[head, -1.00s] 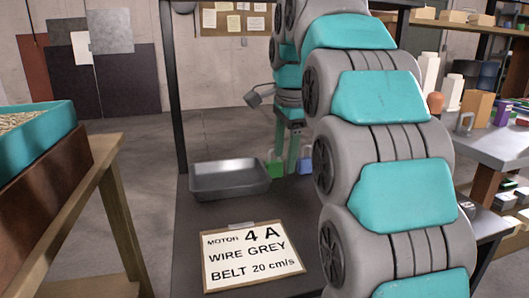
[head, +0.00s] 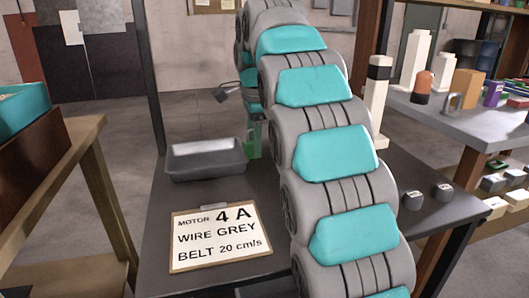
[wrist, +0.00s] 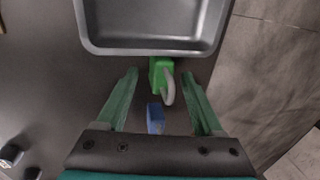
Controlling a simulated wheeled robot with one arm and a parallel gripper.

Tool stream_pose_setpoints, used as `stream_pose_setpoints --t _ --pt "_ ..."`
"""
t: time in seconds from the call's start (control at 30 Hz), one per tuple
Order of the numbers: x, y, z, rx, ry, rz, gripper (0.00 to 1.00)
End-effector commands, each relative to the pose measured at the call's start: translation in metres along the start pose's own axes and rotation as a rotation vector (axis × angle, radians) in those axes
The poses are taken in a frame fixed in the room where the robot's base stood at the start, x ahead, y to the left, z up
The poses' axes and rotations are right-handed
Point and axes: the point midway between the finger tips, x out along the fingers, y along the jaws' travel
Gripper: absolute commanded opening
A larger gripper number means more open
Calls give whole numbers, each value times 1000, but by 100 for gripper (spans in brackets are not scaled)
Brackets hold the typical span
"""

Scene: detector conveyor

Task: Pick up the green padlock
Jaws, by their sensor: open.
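The green padlock (wrist: 159,74) lies against the near edge of the grey tray in the wrist view, its grey shackle toward my gripper. My gripper (wrist: 160,77) is open, with one green finger on each side of the padlock and a gap on both sides. A blue object (wrist: 155,117) sits between the fingers, closer to the palm. In the head view my arm hides most of the gripper. A strip of green (head: 254,148) shows beside the tray there; padlock and finger are hard to tell apart.
The grey tray (head: 170,172) stands on the dark table, just beyond the padlock. A sign card (head: 222,237) lies in front of it. Small dark blocks (head: 412,200) and a black-banded white post (head: 376,95) stand right of my arm. A wooden bench is at left.

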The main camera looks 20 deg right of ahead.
Motion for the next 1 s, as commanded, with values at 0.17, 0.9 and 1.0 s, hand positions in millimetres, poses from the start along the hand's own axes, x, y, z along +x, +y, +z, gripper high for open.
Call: stream_pose_setpoints --t 0.17,0.9,1.0 --pt "10 -7 6 0 0 -2 69" --pt "9 -6 6 0 0 -1 0" --pt "9 -6 6 1 0 -1 0"
